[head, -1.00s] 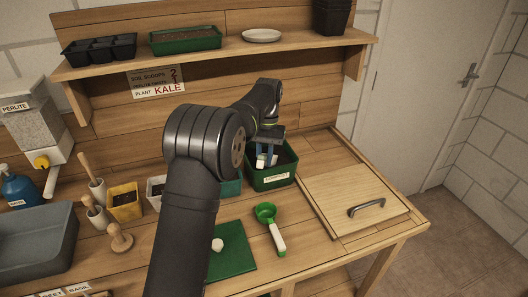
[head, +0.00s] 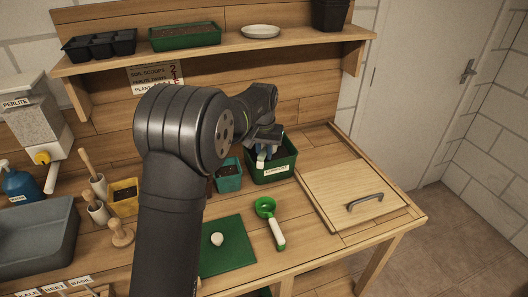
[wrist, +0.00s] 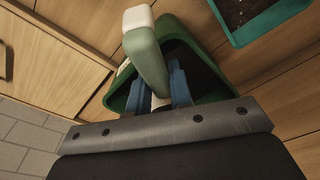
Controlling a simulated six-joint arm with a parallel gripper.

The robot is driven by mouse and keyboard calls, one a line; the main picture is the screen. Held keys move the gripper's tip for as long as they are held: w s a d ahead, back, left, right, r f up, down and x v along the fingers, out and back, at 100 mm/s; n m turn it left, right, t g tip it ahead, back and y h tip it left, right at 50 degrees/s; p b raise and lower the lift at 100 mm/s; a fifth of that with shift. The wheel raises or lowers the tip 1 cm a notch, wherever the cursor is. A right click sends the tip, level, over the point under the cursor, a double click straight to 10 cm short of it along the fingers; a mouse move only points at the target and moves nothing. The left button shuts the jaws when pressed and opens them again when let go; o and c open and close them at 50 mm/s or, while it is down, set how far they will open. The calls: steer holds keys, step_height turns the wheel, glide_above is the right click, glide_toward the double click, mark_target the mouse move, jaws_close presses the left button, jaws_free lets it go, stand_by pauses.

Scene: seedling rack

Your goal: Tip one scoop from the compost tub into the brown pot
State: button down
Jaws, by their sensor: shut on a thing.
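My gripper (head: 262,152) is over the green compost tub (head: 270,174) at the back of the bench. In the wrist view its blue fingers (wrist: 161,90) are shut on a scoop handle (wrist: 147,52), pale green with a white end. The scoop's bowl is hidden. The tub (wrist: 118,95) lies behind the fingers in the wrist view, dark inside. I cannot make out the brown pot clearly; my arm covers part of the bench left of the tub.
A teal pot of soil (head: 230,185) stands just left of the tub. A green scoop with a white handle (head: 270,222) lies in front, beside a green mat (head: 228,255) with a small white thing. A yellow pot (head: 124,205) stands left. A handled wooden board (head: 350,190) lies right.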

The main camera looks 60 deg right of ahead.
steer(key=shift+r+h, duration=0.25)
steer(key=shift+h, duration=0.25)
steer(key=shift+s+a+r+t+h, duration=0.15)
steer(key=shift+a+r+h, duration=0.15)
steer(key=shift+r, duration=0.8)
steer(key=shift+w+a+r+t+h, duration=0.15)
steer(key=shift+r+h, duration=0.3)
steer(key=shift+r, duration=0.6)
steer(key=shift+s+a+r+t+h, duration=0.1)
steer(key=shift+a+r+h, duration=0.25)
steer(key=shift+r, duration=0.75)
steer(key=w+a+r+n+t+y, duration=0.3)
steer(key=w+a+n, duration=0.6)
steer(key=w+a, duration=0.75)
steer(key=w+a+r+n+y, duration=0.3)
steer(key=w+a+r+n, duration=0.3)
steer(key=w+a+n, duration=0.95)
steer(key=w+a+f+m+h, duration=0.1)
steer(key=w+a+f+m, duration=0.3)
steer(key=w+a, duration=0.7)
steer(key=w+a+f+m, duration=0.35)
steer(key=w+a, duration=0.55)
steer(key=a, duration=0.4)
steer(key=w+a+f+m, duration=0.1)
steer(key=a+f, duration=0.7)
steer(key=shift+w+m+t+h, duration=0.3)
steer(key=shift+w, duration=0.05)
